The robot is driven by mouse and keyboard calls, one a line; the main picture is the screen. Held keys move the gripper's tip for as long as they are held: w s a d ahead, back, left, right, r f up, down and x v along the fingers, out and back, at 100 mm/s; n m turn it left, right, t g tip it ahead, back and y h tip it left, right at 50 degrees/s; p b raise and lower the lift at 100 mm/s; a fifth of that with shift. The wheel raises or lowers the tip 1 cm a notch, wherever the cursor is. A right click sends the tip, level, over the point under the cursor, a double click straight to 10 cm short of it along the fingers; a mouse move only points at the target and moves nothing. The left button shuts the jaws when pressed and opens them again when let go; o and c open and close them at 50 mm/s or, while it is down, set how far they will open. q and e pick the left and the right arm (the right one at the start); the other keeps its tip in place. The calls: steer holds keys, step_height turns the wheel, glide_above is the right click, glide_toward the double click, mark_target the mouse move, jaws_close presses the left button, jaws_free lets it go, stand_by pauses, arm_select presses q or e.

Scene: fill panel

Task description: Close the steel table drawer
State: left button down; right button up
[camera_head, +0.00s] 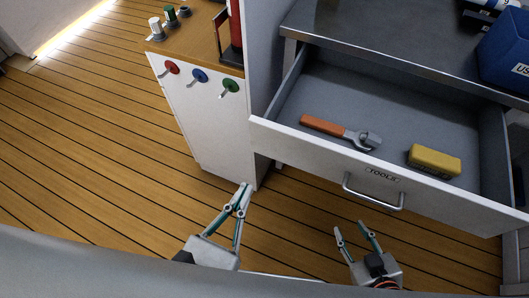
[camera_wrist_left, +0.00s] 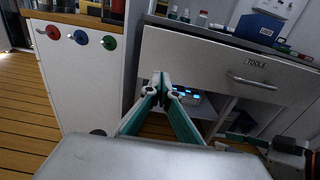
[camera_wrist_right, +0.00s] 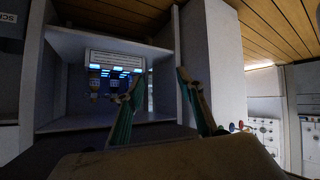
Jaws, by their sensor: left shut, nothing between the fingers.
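The steel table drawer (camera_head: 300,95) is pulled open in the head view. Its light front panel (camera_head: 300,142) is labelled TOOLS and carries a metal bar handle (camera_head: 372,196); the panel also shows in the left wrist view (camera_wrist_left: 200,50). Inside lie an orange-handled wrench (camera_head: 330,128) and a yellow box (camera_head: 434,160). My left gripper (camera_head: 246,186) is shut and empty, left of the handle and in front of the panel's left end. My right gripper (camera_head: 349,226) has its fingers apart and empty, just in front of the handle, not touching it in the head view.
A white cabinet (camera_head: 205,130) with red, blue and green knobs stands left of the drawer. A blue bin (camera_head: 505,52) sits on the steel tabletop (camera_head: 385,35). A lit shelf unit (camera_wrist_right: 100,65) shows in the right wrist view. The wooden floor at left is clear.

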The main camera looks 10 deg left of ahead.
mark_target(269, 144)
arm_select(q)
steer(key=p+x, duration=0.1)
steer(key=x, duration=0.8)
steer(key=shift+w+r+p, duration=0.1)
steer(key=shift+r+p, duration=0.05)
steer(key=shift+p, duration=0.25)
steer(key=shift+w+d, duration=0.2)
steer(key=shift+w, duration=0.35)
arm_select(e)
steer(key=shift+s+d+f, duration=0.15)
steer(key=shift+s+d, duration=0.25)
steer(key=shift+d, duration=0.1)
steer(key=shift+w, duration=0.1)
